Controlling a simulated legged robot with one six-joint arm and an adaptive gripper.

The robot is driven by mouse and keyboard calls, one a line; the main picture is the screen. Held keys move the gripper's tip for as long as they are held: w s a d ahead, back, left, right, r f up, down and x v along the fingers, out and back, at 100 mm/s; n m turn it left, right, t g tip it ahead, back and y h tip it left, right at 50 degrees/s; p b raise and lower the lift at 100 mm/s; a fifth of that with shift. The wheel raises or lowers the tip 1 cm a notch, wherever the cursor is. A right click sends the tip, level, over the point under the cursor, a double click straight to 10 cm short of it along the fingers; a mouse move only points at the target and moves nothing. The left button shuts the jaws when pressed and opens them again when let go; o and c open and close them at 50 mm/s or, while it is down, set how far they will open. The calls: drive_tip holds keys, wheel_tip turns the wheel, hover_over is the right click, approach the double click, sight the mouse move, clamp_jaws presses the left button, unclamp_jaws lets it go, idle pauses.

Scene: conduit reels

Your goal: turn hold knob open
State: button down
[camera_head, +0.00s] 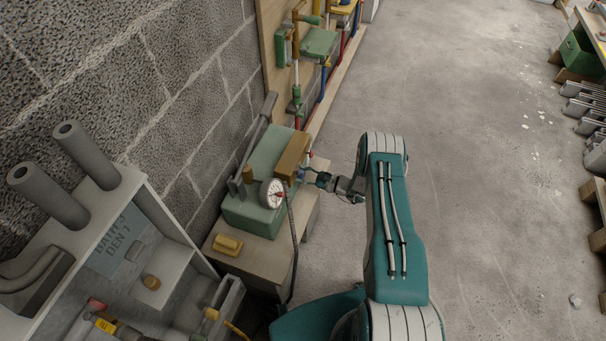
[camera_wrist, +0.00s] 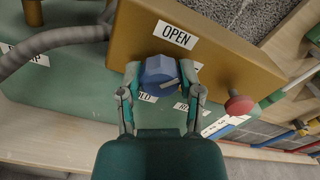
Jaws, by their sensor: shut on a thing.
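The hold knob (camera_wrist: 159,72) is a blue faceted knob on the front of a brown block (camera_wrist: 215,50), just below a label reading OPEN (camera_wrist: 175,35). In the wrist view my gripper (camera_wrist: 160,82) has one finger on each side of the knob and is shut on it. Labels under the knob are partly hidden by the fingers. In the head view the brown block (camera_head: 292,155) sits on a green box (camera_head: 262,190), and my gripper (camera_head: 312,177) reaches its right side. The knob is small and mostly hidden there.
A red knob (camera_wrist: 239,105) sticks out of the brown block right of my gripper. A round gauge (camera_head: 272,193) and a grey hose (camera_wrist: 60,38) are close by. A yellow block (camera_head: 228,244) lies on the bench.

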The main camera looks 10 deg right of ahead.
drive_tip(key=n, duration=0.4)
drive_tip(key=shift+f+n, duration=0.1)
drive_tip(key=shift+n, duration=1.5)
drive_tip(key=shift+s, duration=0.1)
drive_tip(key=shift+c, duration=1.3)
unclamp_jaws()
drive_tip(key=shift+a, duration=0.1)
drive_tip(key=v, duration=1.2)
